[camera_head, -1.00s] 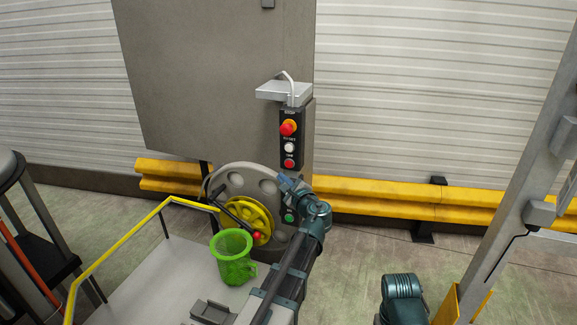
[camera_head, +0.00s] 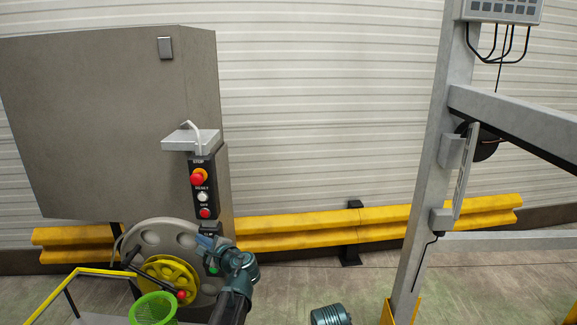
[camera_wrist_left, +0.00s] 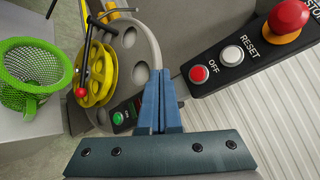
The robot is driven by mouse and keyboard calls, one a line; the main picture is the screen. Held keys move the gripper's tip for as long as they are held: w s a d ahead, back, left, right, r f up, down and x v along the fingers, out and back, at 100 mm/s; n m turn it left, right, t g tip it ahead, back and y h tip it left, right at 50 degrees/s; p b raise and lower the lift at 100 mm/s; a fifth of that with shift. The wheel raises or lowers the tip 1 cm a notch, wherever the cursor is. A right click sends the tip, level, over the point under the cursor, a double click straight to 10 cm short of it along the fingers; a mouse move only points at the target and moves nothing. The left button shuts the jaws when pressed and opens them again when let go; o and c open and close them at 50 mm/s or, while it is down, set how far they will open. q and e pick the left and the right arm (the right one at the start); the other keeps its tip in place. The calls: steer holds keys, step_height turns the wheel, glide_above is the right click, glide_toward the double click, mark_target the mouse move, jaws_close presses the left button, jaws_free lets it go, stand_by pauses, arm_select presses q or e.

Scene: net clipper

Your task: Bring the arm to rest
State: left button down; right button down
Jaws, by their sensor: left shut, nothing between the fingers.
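My left arm (camera_head: 234,290) comes up from the bottom of the head view, in front of the grey machine. Its gripper (camera_head: 209,241) is at the lower end of the black button panel (camera_head: 203,190), near the green button (camera_head: 213,269). In the left wrist view the blue fingers (camera_wrist_left: 162,90) are pressed together with nothing between them. They point between the green button (camera_wrist_left: 118,118) and the red OFF button (camera_wrist_left: 199,73); I cannot tell whether they touch the panel. A dark blue-green part of my other arm (camera_head: 330,316) shows at the bottom edge; its gripper is out of view.
A grey disc with a yellow wheel (camera_head: 168,275) and red-knobbed crank stands left of the gripper. A green mesh basket (camera_head: 152,309) is below it. A yellow guardrail (camera_head: 300,232) runs behind. A grey metal post (camera_head: 425,170) stands right; open floor lies between.

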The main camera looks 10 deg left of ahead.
arm_select(q)
steer(key=s+d+f+n+g+h, duration=0.5)
steer(key=s+d+f, duration=0.4)
steer(key=s+d, duration=0.4)
steer(key=s+d+f+n+g+h, duration=0.5)
steer(key=s+d+f, duration=0.4)
steer(key=s+d, duration=0.5)
steer(key=shift+s+f+n+g+h, duration=0.2)
steer(key=shift+s+n+g+h, duration=0.1)
steer(key=shift+n+h, duration=0.25)
steer(key=shift+d, duration=0.1)
